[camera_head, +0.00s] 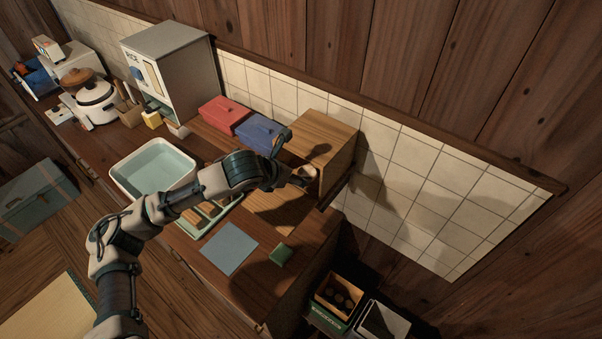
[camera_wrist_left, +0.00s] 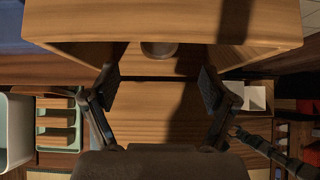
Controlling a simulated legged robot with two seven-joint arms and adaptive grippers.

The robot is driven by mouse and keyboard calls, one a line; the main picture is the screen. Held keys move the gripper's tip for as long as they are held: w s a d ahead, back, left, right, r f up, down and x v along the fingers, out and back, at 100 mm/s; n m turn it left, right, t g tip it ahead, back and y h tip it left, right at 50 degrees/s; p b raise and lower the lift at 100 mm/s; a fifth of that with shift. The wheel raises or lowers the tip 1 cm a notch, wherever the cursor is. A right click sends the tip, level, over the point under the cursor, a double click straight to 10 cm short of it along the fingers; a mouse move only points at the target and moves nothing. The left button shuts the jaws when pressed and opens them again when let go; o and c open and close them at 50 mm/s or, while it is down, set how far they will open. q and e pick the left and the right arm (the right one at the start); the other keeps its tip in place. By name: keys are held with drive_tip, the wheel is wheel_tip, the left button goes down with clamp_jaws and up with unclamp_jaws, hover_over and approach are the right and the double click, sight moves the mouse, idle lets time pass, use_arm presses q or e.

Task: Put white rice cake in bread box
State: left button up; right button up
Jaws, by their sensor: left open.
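The wooden bread box (camera_head: 328,132) stands against the tiled wall with its front open, and its front board (camera_wrist_left: 160,110) lies flat before it. A pale round piece, which looks like the white rice cake (camera_head: 307,171), sits in the mouth of the box. In the left wrist view it (camera_wrist_left: 159,49) shows grey in shadow, partly hidden by the box's top edge. My left gripper (camera_head: 291,164) is at the box opening. In the left wrist view its fingers (camera_wrist_left: 160,88) are spread apart with nothing between them, and the round piece lies beyond them.
Blue (camera_head: 259,133) and red (camera_head: 224,115) boxes stand left of the bread box. A white basin (camera_head: 153,172), a green divided tray (camera_head: 207,215), a blue-grey mat (camera_head: 229,249) and a small green block (camera_head: 281,254) are on the counter. Crates (camera_head: 338,299) stand below its right end.

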use_arm(q)
drive_tip(key=v, duration=0.5)
idle(0.4)
